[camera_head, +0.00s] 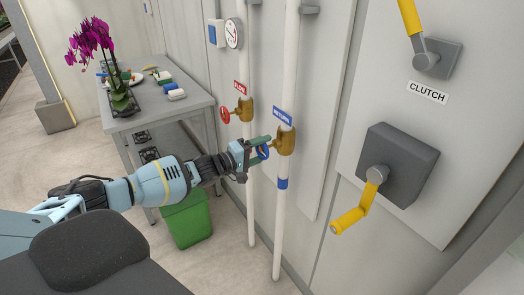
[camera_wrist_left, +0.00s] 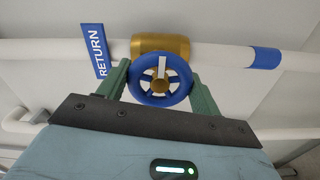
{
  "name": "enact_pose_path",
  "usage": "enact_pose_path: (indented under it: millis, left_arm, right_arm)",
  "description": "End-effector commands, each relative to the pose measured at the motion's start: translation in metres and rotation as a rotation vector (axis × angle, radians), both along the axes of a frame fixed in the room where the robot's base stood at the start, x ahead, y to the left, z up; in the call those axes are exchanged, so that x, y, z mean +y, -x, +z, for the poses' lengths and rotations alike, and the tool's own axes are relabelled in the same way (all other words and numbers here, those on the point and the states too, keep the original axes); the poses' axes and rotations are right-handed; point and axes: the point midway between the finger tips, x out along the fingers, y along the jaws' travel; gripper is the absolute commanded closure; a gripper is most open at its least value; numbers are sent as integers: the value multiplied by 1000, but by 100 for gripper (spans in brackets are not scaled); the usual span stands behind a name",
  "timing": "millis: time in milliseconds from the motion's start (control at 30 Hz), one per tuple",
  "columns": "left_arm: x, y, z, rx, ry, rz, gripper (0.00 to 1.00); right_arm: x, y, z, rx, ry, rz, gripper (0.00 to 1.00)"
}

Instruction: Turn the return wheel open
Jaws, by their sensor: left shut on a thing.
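The blue return wheel (camera_wrist_left: 141,88) sits on a brass valve body (camera_wrist_left: 160,44) on a white vertical pipe; the wheel also shows in the head view (camera_head: 263,152). A blue RETURN label (camera_head: 282,117) is just above the valve. My left gripper (camera_head: 258,149) is at the wheel, with its green fingers on either side of the rim, shut on it. In the left wrist view the two fingers (camera_wrist_left: 160,85) flank the wheel, and a white mark on the wheel points away from the palm. My right gripper is not in view.
A red flow wheel (camera_head: 225,116) on a neighbouring pipe is left of the return valve. A dark box with a yellow crank (camera_head: 348,220) is on the right wall panel. A grey table (camera_head: 150,118) with an orchid and a green bin (camera_head: 187,222) stand at left.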

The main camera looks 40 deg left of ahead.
Motion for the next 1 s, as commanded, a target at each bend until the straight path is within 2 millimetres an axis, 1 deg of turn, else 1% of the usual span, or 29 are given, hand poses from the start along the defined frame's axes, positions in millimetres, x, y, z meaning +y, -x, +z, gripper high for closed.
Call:
enact_pose_path:
  millis: [233,600,633,767,800,1000]
  left_arm:
    - [0,0,0,16,38,0,58]
    - [0,0,0,18,43,0,58]
    - [0,0,0,18,43,0,33]
    - [0,0,0,17,42,0,16]
    - [0,0,0,17,42,0,13]
    - [0,0,0,16,40,0,13]
  right_arm:
    - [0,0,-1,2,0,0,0]
    - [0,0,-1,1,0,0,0]
    - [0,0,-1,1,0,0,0]
    - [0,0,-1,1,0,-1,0]
    - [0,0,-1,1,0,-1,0]
    - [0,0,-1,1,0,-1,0]
